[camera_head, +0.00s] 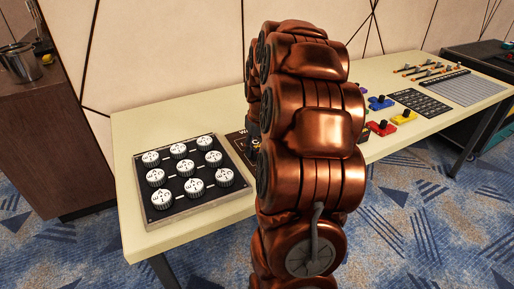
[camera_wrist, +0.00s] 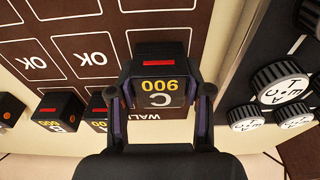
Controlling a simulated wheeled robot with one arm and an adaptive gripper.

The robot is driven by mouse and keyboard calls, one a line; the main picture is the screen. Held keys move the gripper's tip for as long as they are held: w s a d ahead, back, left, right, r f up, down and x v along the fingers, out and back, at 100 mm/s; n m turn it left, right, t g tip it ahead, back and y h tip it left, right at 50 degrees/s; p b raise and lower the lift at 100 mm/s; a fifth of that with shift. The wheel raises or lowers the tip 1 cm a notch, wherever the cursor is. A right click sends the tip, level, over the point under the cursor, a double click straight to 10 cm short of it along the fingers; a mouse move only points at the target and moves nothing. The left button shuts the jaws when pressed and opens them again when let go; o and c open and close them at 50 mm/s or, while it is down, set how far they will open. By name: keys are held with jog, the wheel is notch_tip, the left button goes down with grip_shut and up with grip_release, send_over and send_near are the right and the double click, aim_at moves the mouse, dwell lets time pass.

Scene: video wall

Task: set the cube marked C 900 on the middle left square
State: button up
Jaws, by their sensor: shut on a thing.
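The black cube marked C 900 (camera_wrist: 158,88), with yellow digits and a red bar, is between the two fingers of my gripper (camera_wrist: 160,100) in the wrist view. My gripper is shut on it. The brown board (camera_wrist: 120,28) with white-outlined squares lies beyond the cube, some squares marked OK. Whether the cube touches the board I cannot tell. In the head view my copper arm hides the gripper, the cube and most of the board, whose left edge (camera_head: 238,140) shows.
Other black cubes stand at left in the wrist view, one with yellow digits (camera_wrist: 60,110) and one with an orange dot (camera_wrist: 8,110). A panel of white knobs (camera_head: 188,172) is left of the board.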

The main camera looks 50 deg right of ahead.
aim_at(260, 147)
jog(key=shift+f, duration=0.2)
jog(key=o, duration=1.2)
jog(key=r, duration=0.4)
jog(key=s+r, duration=0.1)
jog(key=r, duration=0.7)
jog(key=shift+s+a+r, duration=0.1)
jog(key=shift+s+a, duration=0.2)
jog(key=shift+s, duration=0.05)
